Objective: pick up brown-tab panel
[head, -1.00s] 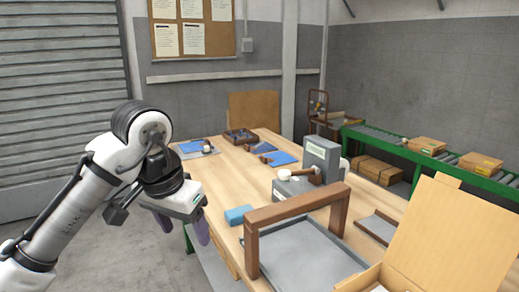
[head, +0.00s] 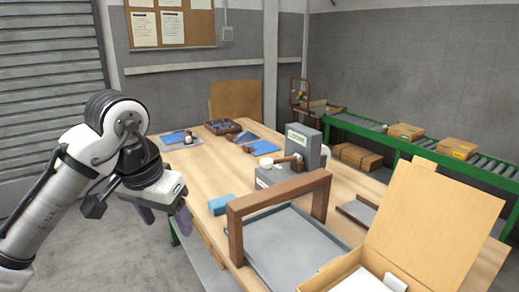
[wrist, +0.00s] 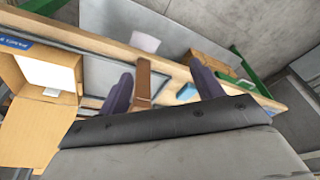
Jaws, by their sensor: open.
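Several flat blue panels lie at the far end of the wooden table. One blue panel (head: 265,147) has a small brown piece at its left edge; it may be the brown-tab panel, but the detail is too small to be sure. Another blue panel (head: 172,138) lies on a grey sheet at the far left, with a small brown and white item beside it. My gripper (head: 164,216) is open and empty, off the table's left side and well apart from the panels. Its two purple fingers also show spread in the wrist view (wrist: 162,90).
A brown frame (head: 234,212) stands over a grey tray (head: 290,250) at the near side. A grey machine (head: 303,140), a blue block (head: 221,204) and an open cardboard box (head: 425,215) are on the table. A green conveyor (head: 375,128) runs behind. The table's left middle is clear.

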